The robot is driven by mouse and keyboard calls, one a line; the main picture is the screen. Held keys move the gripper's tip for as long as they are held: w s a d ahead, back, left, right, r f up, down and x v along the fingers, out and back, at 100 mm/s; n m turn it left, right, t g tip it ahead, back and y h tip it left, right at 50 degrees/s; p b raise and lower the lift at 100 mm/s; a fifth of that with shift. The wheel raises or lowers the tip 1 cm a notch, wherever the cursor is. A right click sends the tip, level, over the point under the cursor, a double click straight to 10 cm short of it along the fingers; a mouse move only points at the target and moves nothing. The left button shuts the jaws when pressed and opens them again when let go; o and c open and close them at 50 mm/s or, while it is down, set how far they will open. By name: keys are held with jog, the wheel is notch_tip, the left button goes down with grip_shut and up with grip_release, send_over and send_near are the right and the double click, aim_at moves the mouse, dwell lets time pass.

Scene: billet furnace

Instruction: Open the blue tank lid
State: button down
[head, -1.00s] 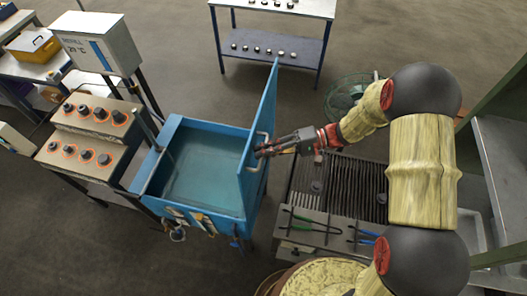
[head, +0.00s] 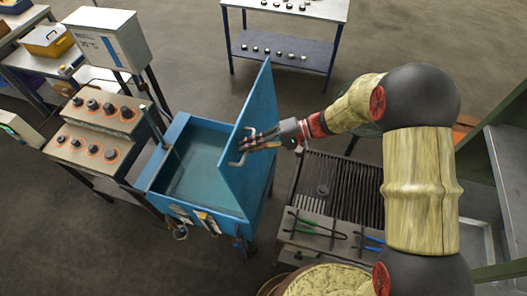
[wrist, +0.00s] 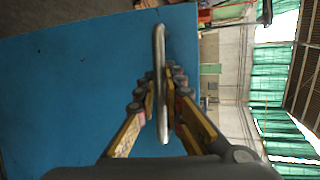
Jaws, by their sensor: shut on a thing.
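The blue tank (head: 165,208) stands left of centre in the head view, with water visible inside. Its blue lid (head: 262,105) stands steeply raised along the tank's right side, leaning left over the water. The handle side faces right, towards my arm. My gripper (head: 246,143) reaches in from the right and is shut on the lid's metal handle (head: 238,160). In the wrist view the handle (wrist: 160,50) runs between the fingers (wrist: 163,90), with the flat lid face (wrist: 70,85) behind. The fingers partly hide the handle's middle.
A control stand with knobs (head: 98,130) and a white box (head: 105,38) are left of the tank. A grill-like bench (head: 315,235) with tongs stands close on the right. A table (head: 285,60) is behind. Floor is clear between tank and table.

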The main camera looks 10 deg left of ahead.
jog(key=shift+a+f, duration=0.15)
jog(key=shift+a, duration=0.55)
jog(key=c, duration=2.2)
grip_release()
jog(key=shift+w, duration=0.1)
